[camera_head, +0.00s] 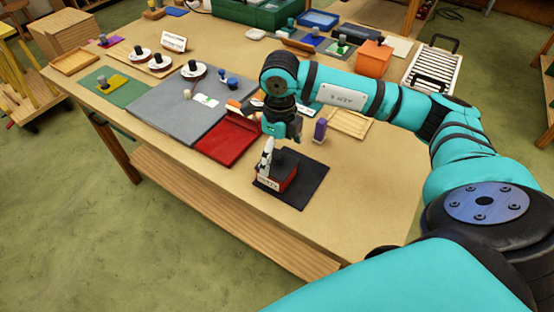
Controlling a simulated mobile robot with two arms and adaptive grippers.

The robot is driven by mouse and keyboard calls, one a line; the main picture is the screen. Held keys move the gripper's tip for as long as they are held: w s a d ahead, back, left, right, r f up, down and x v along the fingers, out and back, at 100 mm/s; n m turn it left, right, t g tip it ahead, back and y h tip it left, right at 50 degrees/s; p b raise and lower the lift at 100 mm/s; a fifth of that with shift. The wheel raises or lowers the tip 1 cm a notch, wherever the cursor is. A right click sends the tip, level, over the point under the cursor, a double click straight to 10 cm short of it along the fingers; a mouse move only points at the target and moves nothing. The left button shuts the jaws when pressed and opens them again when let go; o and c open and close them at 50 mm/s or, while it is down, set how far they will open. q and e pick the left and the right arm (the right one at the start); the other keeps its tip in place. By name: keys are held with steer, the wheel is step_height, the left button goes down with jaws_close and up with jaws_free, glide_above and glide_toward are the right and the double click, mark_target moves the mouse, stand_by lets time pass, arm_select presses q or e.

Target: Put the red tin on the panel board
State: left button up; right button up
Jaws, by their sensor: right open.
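The red tin (289,182), a small box with a pale label on its front, sits on a black mat (311,188) near the table's front edge. A large flat grey board (165,110), which looks like the panel board, lies on the table to the left. My left gripper is not in view.
A red tray (229,139) lies between the grey board and the black mat. A purple block (320,130) stands behind the mat. A green mat (104,87) is at the far left. The grey board's middle is mostly clear, with small pieces towards its back right.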

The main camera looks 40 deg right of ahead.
mark_target(276, 165)
steer(key=shift+a+f+p, duration=0.2)
steer(key=shift+f+p, duration=0.1)
steer(key=shift+f, duration=0.1)
step_height(276, 165, down, 2)
steer(key=shift+w+a+f+p, duration=0.1)
steer(key=shift+f+p, duration=0.15)
steer(key=shift+p, duration=0.55)
step_height(276, 165, down, 2)
steer(key=shift+w, duration=0.1)
steer(key=shift+f, duration=0.1)
steer(key=c, duration=1.6)
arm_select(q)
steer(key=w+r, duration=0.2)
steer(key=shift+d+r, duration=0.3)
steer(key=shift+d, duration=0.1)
arm_select(e)
steer(key=shift+c, duration=0.2)
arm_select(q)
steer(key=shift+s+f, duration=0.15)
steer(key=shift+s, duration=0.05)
